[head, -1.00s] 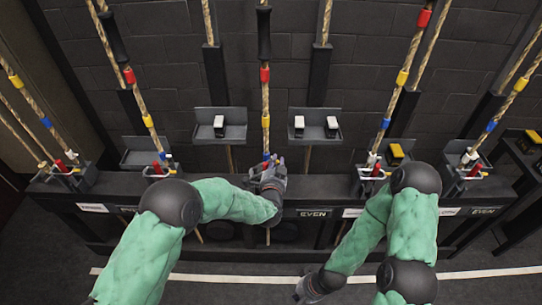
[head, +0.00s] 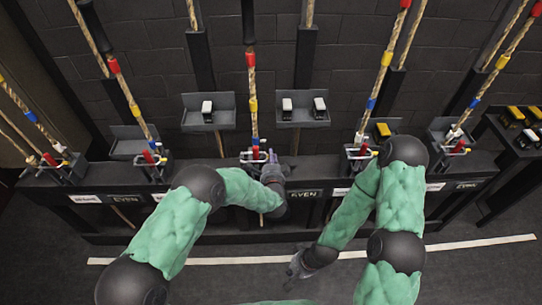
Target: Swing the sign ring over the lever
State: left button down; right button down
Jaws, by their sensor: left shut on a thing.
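The middle station on the dark rack has a small upright lever (head: 255,145) with a red part, at the foot of a rope. A thin pale ring (head: 245,157), which looks like the sign ring, lies low at this lever. I cannot tell whether it is around the lever or beside it. My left gripper (head: 268,160) is just right of the lever, shut on the ring's right side, and its fingers hide part of it. My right gripper (head: 297,266) hangs low in front of the rack, away from the stations; its jaws are too small to read.
The dark rack (head: 222,206) runs across the view with similar roped stations on both sides. Trays (head: 301,124) with small white and yellow-topped blocks stand behind it. EVEN labels (head: 304,194) are on its front. Floor with a white line (head: 440,247) is clear in front.

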dwell(0.4)
pick_arm(q)
jog(key=c, duration=1.1)
grip_release()
jog(key=shift+c, duration=0.2)
jog(key=shift+s, duration=0.1)
jog(key=s+r, duration=0.2)
jog(key=s, duration=0.9)
jog(key=shift+s+a, duration=0.15)
jog(key=shift+s, duration=0.15)
